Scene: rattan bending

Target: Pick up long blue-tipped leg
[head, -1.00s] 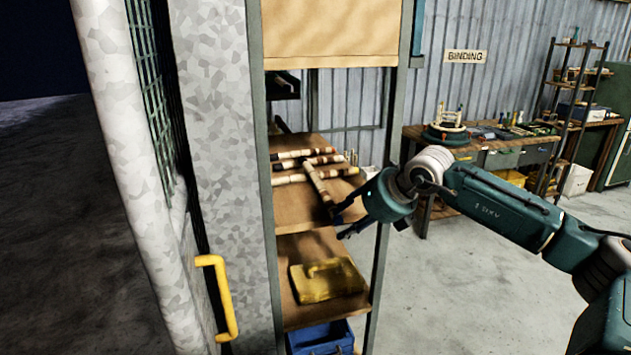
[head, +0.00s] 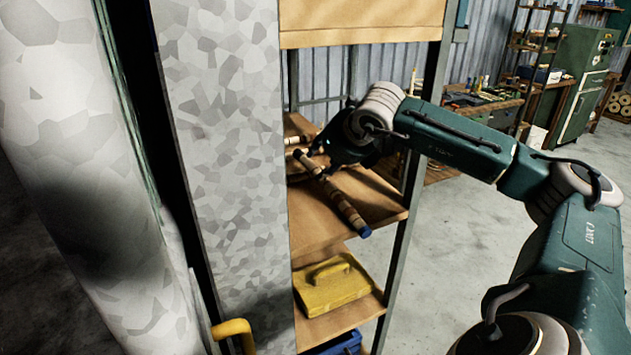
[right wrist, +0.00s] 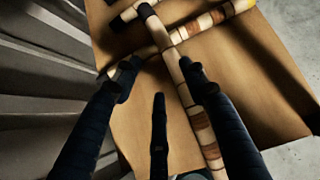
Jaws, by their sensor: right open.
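The long blue-tipped leg (head: 345,207) lies on the upper wooden shelf with its blue end sticking out past the shelf's front edge. It is banded in cream and brown. In the right wrist view, this banded leg (right wrist: 205,140) runs down the picture, partly behind one finger. My right gripper (head: 322,165) is over the leg's inner part, its fingers partly hidden in the head view. In the right wrist view, its dark fingers (right wrist: 158,77) are spread apart, with the leg close to the right finger. I cannot tell whether they touch. My left gripper is not in view.
Another banded leg with a yellow tip (right wrist: 215,18) lies across the blue-tipped one. A blue bin (head: 345,343) is lower still. Shelf posts and a grey pillar (head: 225,150) stand close by.

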